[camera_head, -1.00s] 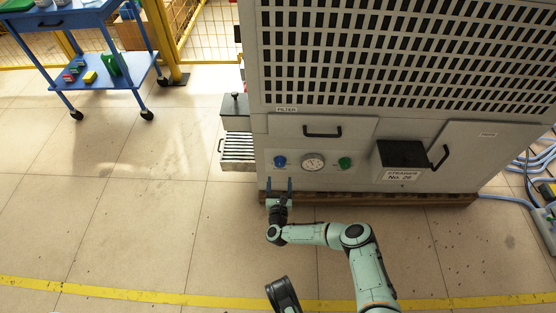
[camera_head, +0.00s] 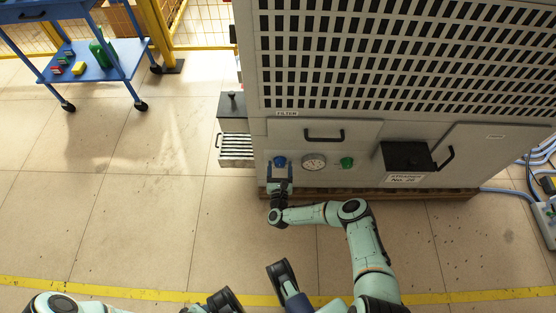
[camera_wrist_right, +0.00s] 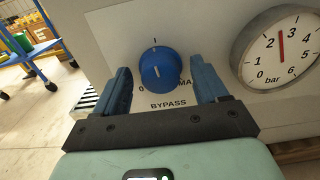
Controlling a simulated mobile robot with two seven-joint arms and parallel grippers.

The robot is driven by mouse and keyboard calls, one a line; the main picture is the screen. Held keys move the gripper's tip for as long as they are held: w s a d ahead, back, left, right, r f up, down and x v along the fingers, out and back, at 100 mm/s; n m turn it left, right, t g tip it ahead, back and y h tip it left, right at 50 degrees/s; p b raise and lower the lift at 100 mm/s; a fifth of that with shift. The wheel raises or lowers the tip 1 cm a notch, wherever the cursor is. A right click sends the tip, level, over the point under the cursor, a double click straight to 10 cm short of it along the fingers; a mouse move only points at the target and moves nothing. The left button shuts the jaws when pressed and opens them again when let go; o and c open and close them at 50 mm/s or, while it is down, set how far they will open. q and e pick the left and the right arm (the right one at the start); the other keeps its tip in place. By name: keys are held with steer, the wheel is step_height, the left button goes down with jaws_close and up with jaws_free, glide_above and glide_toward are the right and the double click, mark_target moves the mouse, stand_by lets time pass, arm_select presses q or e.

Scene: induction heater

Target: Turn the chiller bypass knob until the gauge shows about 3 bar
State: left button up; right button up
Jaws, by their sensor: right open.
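The blue bypass knob (camera_head: 280,161) is on the lower left of the machine's front panel. It shows large in the right wrist view (camera_wrist_right: 161,70), above the word BYPASS, with its white mark pointing roughly up. My right gripper (camera_head: 280,170) is open, with one blue finger on each side of the knob; a gap shows on both sides. The round white gauge (camera_head: 313,162) sits right of the knob. In the right wrist view the gauge (camera_wrist_right: 277,50) has its red needle between 2 and 3.
A green knob (camera_head: 347,162) is right of the gauge. A black strainer box (camera_head: 405,155) juts out farther right. A filter drawer handle (camera_head: 323,136) is above. A blue cart (camera_head: 110,73) stands at the upper left. The floor on the left is clear.

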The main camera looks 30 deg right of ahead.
steer(key=shift+w+d, duration=0.1)
steer(key=shift+w, duration=0.1)
arm_select(q)
steer(key=shift+w+d+r, duration=0.1)
steer(key=shift+w+r, duration=0.05)
steer(key=shift+w, duration=0.35)
arm_select(e)
steer(key=c, duration=1)
steer(key=shift+c, duration=0.2)
